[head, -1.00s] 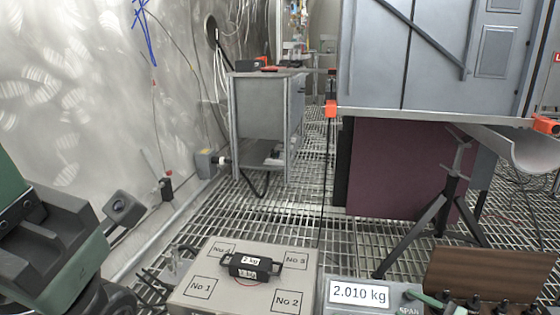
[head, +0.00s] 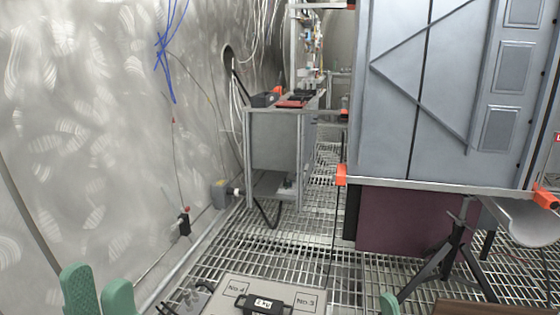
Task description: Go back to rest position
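My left gripper (head: 98,288) shows at the bottom left as two upright green fingers with a narrow gap between them and nothing seen in it. Its lower part is cut off. A small green tip (head: 389,304) at the bottom edge right of centre looks like a finger of my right gripper. The rest of it is out of frame. A black weight (head: 282,303) with a white label lies on the grey scale plate (head: 215,296) at the bottom centre, apart from both grippers. The plate's No 4 and No 3 squares show; its front is cut off.
A large grey cabinet (head: 400,90) with orange corner pieces fills the right, above a black tripod stand (head: 450,250). A metal cart (head: 277,140) stands behind the plate. A steel wall (head: 80,140) runs along the left. Grating floor (head: 300,240) lies open between.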

